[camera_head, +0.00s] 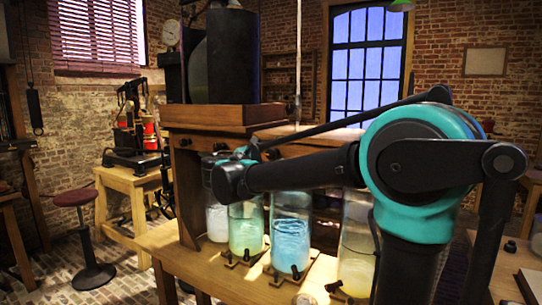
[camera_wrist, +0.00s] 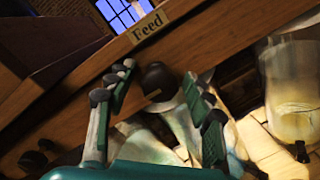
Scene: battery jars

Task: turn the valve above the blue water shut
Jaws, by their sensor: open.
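The blue water stands in a clear glass jar (camera_head: 290,240) on the bench in the head view, third from the left in the row. In the wrist view my gripper (camera_wrist: 157,86) is open, with a finger on each side of a dark round knob (camera_wrist: 158,76) on the wooden beam. The fingers look apart from the knob; the exact gap is unclear. Glass shows below the knob, but its water colour cannot be told. In the head view my arm hides much of the beam and most of the gripper.
A white jar (camera_head: 217,222) and a green jar (camera_head: 245,230) stand left of the blue one, a pale yellow jar (camera_head: 356,255) right. A "Feed" label (camera_wrist: 148,27) is on the beam (camera_wrist: 75,75). Another dark knob (camera_wrist: 33,160) sits lower left in the wrist view.

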